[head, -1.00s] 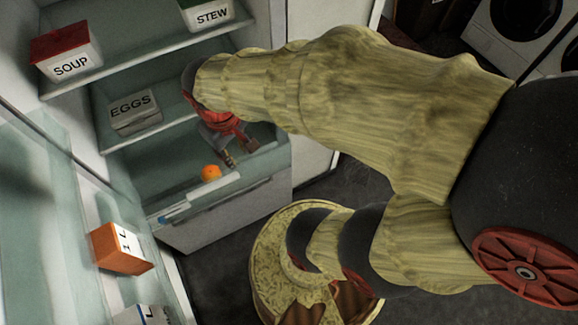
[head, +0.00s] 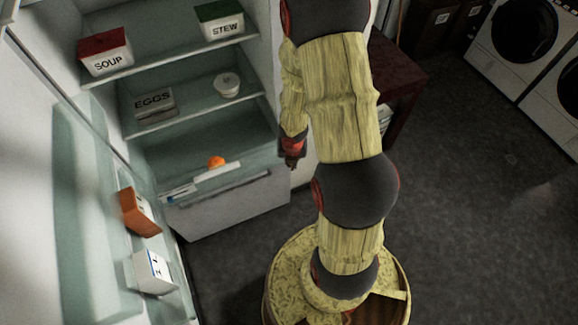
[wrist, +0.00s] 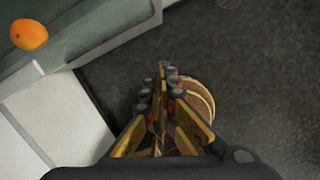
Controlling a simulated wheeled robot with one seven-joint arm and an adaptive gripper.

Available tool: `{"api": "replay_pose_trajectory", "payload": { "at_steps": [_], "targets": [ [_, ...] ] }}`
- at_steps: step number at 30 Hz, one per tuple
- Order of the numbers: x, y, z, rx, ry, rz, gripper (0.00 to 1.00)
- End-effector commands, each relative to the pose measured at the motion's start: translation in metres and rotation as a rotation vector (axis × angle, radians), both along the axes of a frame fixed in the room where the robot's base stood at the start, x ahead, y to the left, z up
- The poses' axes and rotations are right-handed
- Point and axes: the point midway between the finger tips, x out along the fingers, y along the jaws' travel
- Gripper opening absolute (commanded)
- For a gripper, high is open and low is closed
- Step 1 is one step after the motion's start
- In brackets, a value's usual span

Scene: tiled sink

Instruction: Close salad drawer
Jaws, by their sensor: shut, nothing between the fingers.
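The salad drawer (head: 232,207) is the white-fronted bin at the bottom of the open fridge, pulled out so that its inside shows from above. An orange (head: 216,162) lies in it; the orange also shows at the top left of the wrist view (wrist: 29,34). My gripper (head: 291,163) is outside the drawer, by the right end of its front, apart from it as far as I can tell. In the wrist view my gripper's fingers (wrist: 164,75) are together and empty, over dark floor, with the drawer's wall (wrist: 115,32) to the upper left.
Fridge shelves above hold a soup box (head: 106,56), a stew box (head: 219,22), an eggs box (head: 154,103) and a white tub (head: 227,85). The open fridge door (head: 85,215) at left holds cartons. A dark red table (head: 398,75) stands behind my arm. Floor at right is clear.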

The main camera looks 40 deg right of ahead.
Motion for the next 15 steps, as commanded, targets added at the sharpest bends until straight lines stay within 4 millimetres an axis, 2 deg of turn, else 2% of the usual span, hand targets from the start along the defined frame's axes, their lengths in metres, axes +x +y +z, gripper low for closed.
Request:
{"api": "replay_pose_trajectory", "payload": {
  "at_steps": [3, 6, 11, 15],
  "targets": [
    [0.015, 0.009, 0.002, -0.012, -0.028, 0.235, 0.00],
    [0.019, 0.012, 0.003, -0.023, -0.039, 0.343, 0.00],
    [0.020, 0.012, 0.000, -0.035, -0.035, 0.402, 0.00],
    [0.023, 0.012, -0.014, -0.035, -0.033, 0.402, 0.00]
  ]
}}
